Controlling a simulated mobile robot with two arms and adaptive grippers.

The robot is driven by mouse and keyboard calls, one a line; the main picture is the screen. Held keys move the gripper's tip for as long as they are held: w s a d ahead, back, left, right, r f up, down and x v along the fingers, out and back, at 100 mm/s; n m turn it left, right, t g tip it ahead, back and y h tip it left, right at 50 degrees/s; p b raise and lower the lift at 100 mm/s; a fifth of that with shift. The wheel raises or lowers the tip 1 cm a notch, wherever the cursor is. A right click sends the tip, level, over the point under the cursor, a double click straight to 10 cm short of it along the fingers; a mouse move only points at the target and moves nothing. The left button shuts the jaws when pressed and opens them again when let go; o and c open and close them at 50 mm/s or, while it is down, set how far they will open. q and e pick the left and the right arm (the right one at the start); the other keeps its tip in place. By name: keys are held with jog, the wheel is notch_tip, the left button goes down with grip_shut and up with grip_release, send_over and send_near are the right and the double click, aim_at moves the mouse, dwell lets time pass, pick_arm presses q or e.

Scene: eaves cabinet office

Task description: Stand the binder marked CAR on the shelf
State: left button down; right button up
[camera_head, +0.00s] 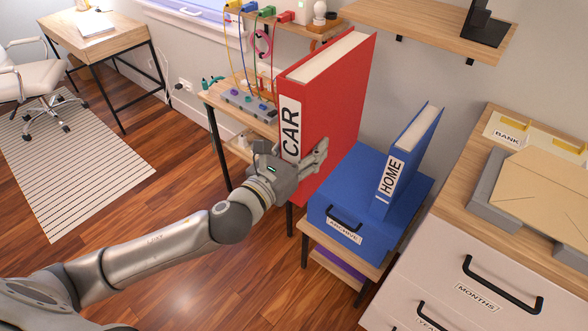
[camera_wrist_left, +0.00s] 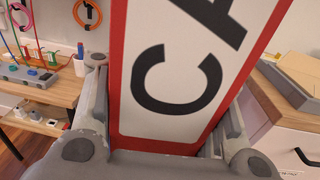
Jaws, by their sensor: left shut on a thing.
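The red binder marked CAR (camera_head: 335,105) is upright with a slight tilt, its white label on the spine facing me. My left gripper (camera_head: 300,165) is shut on the lower part of its spine, and the binder appears held up in the air. In the left wrist view the binder's label (camera_wrist_left: 185,75) fills the middle, between the two fingers (camera_wrist_left: 160,140). A wall shelf (camera_head: 430,22) is at the top right, with a dark stand (camera_head: 487,28) on its right end. A lower small shelf (camera_head: 325,32) is partly behind the binder. My right gripper is not in view.
A blue HOME binder (camera_head: 408,160) stands on the blue ARCHIVE box (camera_head: 345,220), right of the red binder. A side table with a power strip (camera_head: 248,103) and hanging cables is behind left. A drawer cabinet (camera_head: 500,285) with a BANK tray (camera_head: 515,135) is at right.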

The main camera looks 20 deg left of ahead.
pick_arm(q)
jog(key=w+a+r+p, duration=0.1)
jog(key=w+r+p, duration=0.3)
jog(key=r, duration=0.6)
jog(key=w+a+r+p, duration=0.2)
jog(key=w+r+p, duration=0.1)
jog(key=r, duration=0.8)
jog(key=w+a+r+h+p, duration=0.1)
jog(key=w+r+p, duration=0.3)
jog(key=r, duration=0.7)
jog(key=shift+w+a+m+p, duration=0.3)
jog(key=shift+m+p, duration=0.1)
jog(key=shift+p, duration=0.3)
